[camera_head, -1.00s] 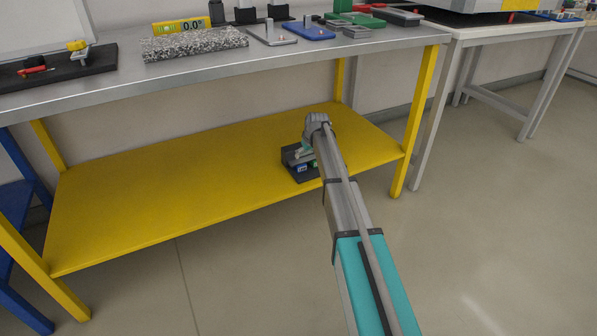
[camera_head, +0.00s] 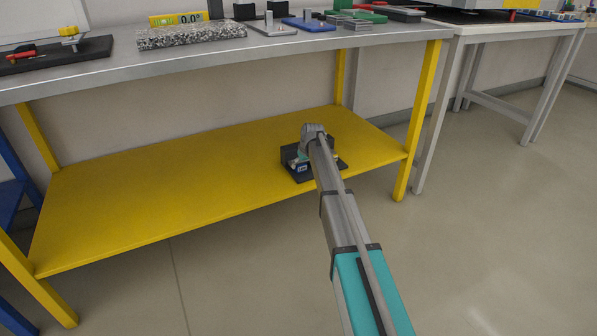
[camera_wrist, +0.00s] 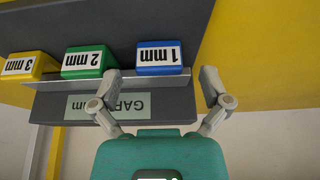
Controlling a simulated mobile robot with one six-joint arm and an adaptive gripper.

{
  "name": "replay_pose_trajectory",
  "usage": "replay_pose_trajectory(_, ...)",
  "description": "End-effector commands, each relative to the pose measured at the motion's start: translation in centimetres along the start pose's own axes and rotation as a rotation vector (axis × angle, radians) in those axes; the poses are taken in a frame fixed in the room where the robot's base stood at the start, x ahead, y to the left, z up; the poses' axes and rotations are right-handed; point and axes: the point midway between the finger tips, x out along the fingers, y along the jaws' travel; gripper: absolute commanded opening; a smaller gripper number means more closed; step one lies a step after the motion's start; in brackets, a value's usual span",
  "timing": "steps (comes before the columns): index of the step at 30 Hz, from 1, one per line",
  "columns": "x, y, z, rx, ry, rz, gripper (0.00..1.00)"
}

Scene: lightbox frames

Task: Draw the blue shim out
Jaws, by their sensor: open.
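The blue shim (camera_wrist: 160,58), labelled 1 mm, sits at the right end of a row in a dark holder (camera_wrist: 115,15) in the wrist view. My gripper (camera_wrist: 160,82) is open, its two fingertips apart to the left and right of the blue shim and a little short of it. The left fingertip overlaps the edge of the green shim's side of the gap.
A green shim (camera_wrist: 90,60) labelled 2 mm and a yellow shim (camera_wrist: 30,66) labelled 3 mm sit left of the blue one. The yellow shelf (camera_head: 150,195) is clear to the left. The steel bench top (camera_head: 110,72) is above it.

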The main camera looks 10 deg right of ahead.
Motion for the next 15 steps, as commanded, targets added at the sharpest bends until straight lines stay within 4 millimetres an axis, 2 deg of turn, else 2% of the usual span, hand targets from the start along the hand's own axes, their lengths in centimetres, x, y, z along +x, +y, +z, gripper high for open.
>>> replay_pose_trajectory(1,0.65,0.01,0.05,0.000,0.000,0.000,0.97)
replay_pose_trajectory(6,1.32,-0.01,0.03,0.000,0.000,0.000,0.97)
replay_pose_trajectory(15,1.51,-0.05,-0.02,0.000,0.000,0.000,0.97)
